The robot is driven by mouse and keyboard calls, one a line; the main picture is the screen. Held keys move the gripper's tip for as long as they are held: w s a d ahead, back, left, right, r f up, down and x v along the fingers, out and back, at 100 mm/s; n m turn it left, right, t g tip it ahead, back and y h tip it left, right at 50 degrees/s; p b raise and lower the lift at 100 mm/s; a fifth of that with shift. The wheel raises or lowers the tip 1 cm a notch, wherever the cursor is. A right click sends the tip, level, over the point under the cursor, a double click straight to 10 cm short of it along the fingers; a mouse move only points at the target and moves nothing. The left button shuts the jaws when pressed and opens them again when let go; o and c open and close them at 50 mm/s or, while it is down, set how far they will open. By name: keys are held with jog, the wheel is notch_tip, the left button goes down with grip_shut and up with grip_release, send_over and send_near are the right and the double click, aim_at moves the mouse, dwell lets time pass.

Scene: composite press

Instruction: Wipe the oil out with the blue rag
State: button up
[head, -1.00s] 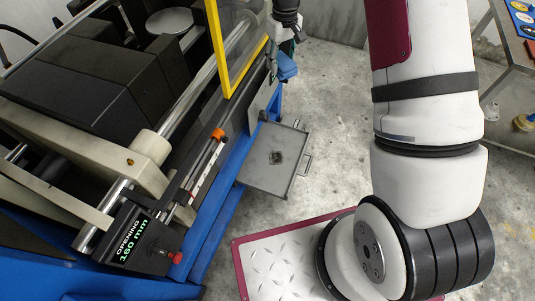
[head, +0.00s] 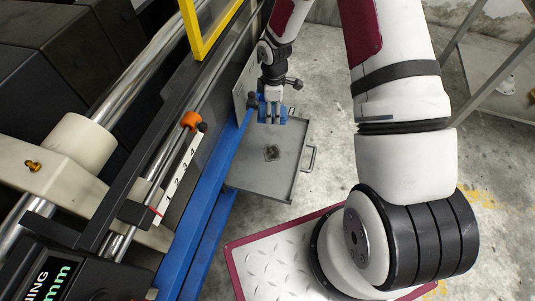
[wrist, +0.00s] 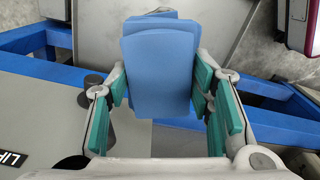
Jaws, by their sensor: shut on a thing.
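The blue rag (head: 279,119) hangs from my gripper (head: 272,102), at the back edge of a grey metal tray (head: 240,182). In the wrist view the rag (wrist: 160,68) is a folded stack between the teal-padded fingers of my gripper (wrist: 162,88), which are shut on it. A small dark patch (head: 272,153) lies near the middle of the tray, in front of the rag in the head view. I cannot tell whether it is oil. The rag looks apart from the patch; whether it touches the tray is unclear. The patch does not show in the wrist view.
The press's blue frame rail (head: 213,190) runs along the tray's left side. An orange-capped scale (head: 178,165) and a yellow guard frame (head: 205,30) stand above it. The tray's handle (head: 311,159) faces open concrete floor. A red-edged tread plate (head: 275,265) lies in front.

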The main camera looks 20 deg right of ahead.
aim_at(273, 152)
jog(key=s+a+f+n+b, duration=0.1)
jog(key=f+b, duration=0.2)
jog(key=f, duration=0.2)
jog(key=s+a+f+n+b, duration=0.1)
jog(key=s+f+n+b, duration=0.1)
jog(key=f, duration=0.4)
jog(key=s+f+n+b, duration=0.1)
jog(key=f+n+b, duration=0.1)
jog(key=f+b, duration=0.3)
jog(key=shift+s+a+f, duration=0.25)
jog(key=shift+a+f, duration=0.15)
jog(key=shift+f+b, duration=2.25)
jog(key=shift+f, duration=0.55)
jog(key=shift+f+b, duration=0.4)
jog(key=shift+f, duration=0.15)
jog(key=shift+w+d+r+p, duration=0.15)
jog(key=shift+w+d+p, duration=0.55)
jog(key=shift+w, duration=0.35)
jog(key=shift+w+d, duration=0.95)
jog(key=shift+w, duration=0.3)
